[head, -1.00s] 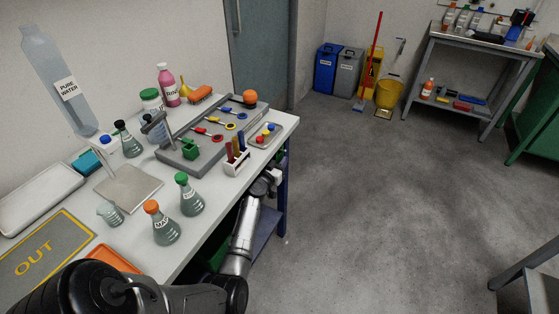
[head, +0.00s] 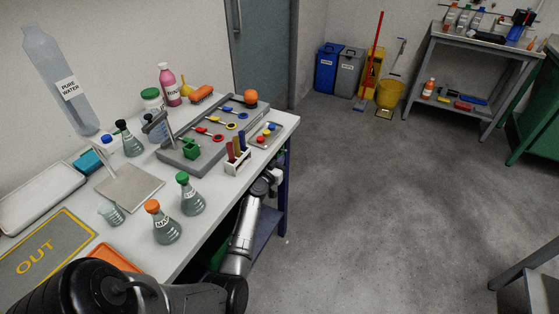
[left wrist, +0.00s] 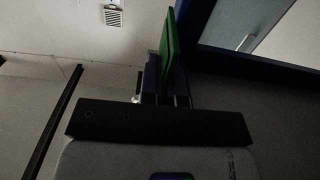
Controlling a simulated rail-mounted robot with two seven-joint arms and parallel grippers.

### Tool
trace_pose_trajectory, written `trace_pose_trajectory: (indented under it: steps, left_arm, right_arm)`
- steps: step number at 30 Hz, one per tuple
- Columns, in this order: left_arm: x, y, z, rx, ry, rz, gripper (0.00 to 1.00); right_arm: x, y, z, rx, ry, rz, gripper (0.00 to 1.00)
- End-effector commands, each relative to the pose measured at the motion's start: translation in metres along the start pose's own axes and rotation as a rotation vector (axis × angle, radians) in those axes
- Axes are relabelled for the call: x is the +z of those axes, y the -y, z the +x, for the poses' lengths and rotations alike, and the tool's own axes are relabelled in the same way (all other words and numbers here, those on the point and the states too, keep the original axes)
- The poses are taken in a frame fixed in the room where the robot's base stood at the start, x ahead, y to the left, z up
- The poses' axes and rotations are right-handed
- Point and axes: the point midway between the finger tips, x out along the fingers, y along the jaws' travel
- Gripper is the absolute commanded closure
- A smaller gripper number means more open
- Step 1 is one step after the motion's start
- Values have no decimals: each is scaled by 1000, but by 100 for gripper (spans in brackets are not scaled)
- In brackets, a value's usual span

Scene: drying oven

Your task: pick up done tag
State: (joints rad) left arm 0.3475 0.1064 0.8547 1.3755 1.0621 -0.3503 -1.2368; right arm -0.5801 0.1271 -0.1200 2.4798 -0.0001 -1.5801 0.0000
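My left gripper (left wrist: 166,88) shows in the left wrist view with its fingers close together. A thin green slab (left wrist: 170,38) stands up between the fingertips, and they look shut on it. It may be the done tag, but I see no writing on it. In the head view my left arm reaches up along the table's right side. Its gripper is mostly hidden there, near the table edge beside the test tube rack (head: 237,163). My right gripper is not in view.
The white table (head: 190,245) holds flasks, a grey tray of coloured items and an OUT mat (head: 42,250). A blue frame bar (left wrist: 245,58) runs close right of the gripper in the left wrist view. The floor (head: 370,220) to the right is clear.

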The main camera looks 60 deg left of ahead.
Motion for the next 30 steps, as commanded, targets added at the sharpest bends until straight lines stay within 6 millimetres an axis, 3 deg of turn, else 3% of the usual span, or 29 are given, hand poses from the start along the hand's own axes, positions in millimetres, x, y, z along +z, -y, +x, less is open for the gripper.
trace_pose_trajectory:
  steps: [5,8,24,30]
  left_arm:
    - [-17,1,0,0,-1,3,100]
    - [-14,-14,0,1,2,1,100]
    - [-16,-124,0,2,0,-1,100]
    - [-15,-157,0,1,0,-1,100]
  right_arm:
    - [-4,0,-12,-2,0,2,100]
    - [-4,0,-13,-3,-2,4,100]
    - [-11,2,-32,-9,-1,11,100]
    - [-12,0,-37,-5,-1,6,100]
